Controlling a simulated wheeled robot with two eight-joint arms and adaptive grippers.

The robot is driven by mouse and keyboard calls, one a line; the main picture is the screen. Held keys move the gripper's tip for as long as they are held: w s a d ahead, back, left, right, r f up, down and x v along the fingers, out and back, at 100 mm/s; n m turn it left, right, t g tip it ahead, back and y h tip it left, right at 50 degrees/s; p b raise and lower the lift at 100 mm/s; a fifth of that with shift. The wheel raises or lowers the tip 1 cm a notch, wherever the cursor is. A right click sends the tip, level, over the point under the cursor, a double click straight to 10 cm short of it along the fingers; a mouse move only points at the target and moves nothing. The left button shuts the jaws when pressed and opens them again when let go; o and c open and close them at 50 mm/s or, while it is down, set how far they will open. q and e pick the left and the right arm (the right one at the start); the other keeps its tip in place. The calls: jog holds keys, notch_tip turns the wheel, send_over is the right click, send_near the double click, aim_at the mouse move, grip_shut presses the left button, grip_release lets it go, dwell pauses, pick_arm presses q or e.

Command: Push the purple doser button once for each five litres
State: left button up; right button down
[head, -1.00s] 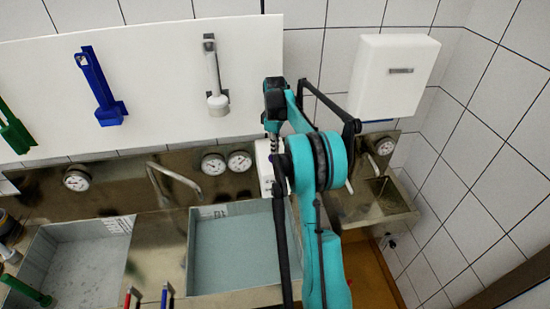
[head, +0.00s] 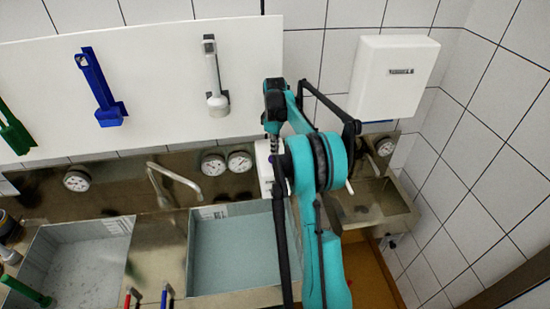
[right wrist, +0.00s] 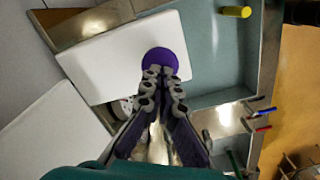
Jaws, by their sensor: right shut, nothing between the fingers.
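The doser is a white box (right wrist: 125,55) with a round purple button (right wrist: 160,60) in the right wrist view. In the head view the doser (head: 264,163) is mostly hidden behind my right arm, and I cannot make out its button there. My right gripper (right wrist: 160,73) is shut and empty, its fingertips at the button's near edge. I cannot tell whether they touch it or hover just above. My left gripper is in neither view.
A pale blue-green vat (head: 238,248) lies below the doser, with a grey basin (head: 75,262) further left. A curved tap (head: 172,180), several dials and a steel counter (head: 125,195) stand near. A white dispenser (head: 394,76) hangs on the right wall above a small sink (head: 375,208).

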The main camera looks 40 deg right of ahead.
aim_at(275, 158)
jog(key=shift+f, duration=0.15)
jog(key=shift+f+b, duration=1.55)
jog(key=shift+f, duration=0.45)
jog(key=shift+r, duration=0.1)
jog(key=shift+r+p, duration=2.2)
jog(key=shift+r, duration=1.35)
jog(key=shift+f, duration=0.1)
